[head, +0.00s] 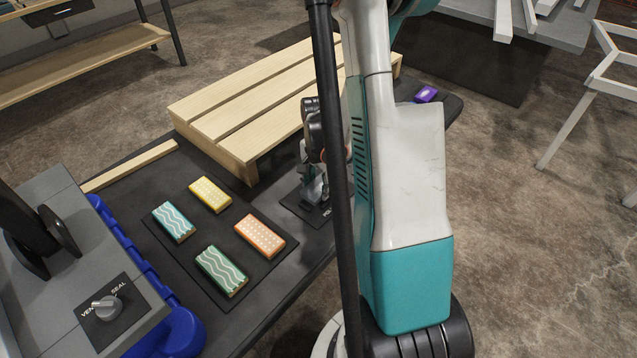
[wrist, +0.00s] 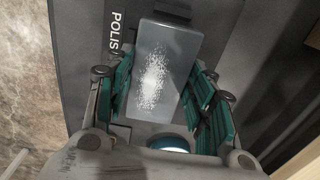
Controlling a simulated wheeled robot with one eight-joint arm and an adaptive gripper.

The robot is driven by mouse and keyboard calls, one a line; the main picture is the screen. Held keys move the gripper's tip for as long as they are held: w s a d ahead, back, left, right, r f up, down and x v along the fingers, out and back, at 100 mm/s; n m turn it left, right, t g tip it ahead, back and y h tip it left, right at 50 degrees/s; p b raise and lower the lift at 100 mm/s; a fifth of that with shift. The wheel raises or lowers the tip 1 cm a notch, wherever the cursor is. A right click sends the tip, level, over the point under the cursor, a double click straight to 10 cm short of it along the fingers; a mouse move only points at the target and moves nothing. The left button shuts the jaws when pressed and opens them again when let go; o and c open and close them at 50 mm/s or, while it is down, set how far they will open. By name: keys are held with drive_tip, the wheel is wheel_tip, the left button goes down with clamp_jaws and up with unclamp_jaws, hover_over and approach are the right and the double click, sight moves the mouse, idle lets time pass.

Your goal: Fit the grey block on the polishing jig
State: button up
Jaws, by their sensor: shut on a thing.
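My gripper (head: 314,188) is low over the dark polishing jig plate (head: 297,208), partly hidden by my arm in the head view. In the wrist view, the teal pads of my gripper (wrist: 163,88) are shut on the two long sides of a grey block (wrist: 168,50) with white speckles on its face. The dark plate with the partly hidden lettering "POLIS" (wrist: 117,35) shows beside and behind the block. I cannot tell whether the block touches the plate or is held above it.
Four patterned blocks, teal (head: 173,222), yellow (head: 210,195), orange (head: 260,236) and green (head: 221,271), lie on a dark mat. A wooden pallet (head: 250,105) stands behind. A console with a VENT/SEAL knob (head: 106,307) is at left.

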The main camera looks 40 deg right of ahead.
drive_tip(key=shift+f+b, duration=0.9)
drive_tip(key=shift+f, duration=0.05)
idle(0.8)
drive_tip(key=o, duration=1.3)
drive_tip(key=shift+c, duration=0.2)
wheel_tip(320, 180, up, 12)
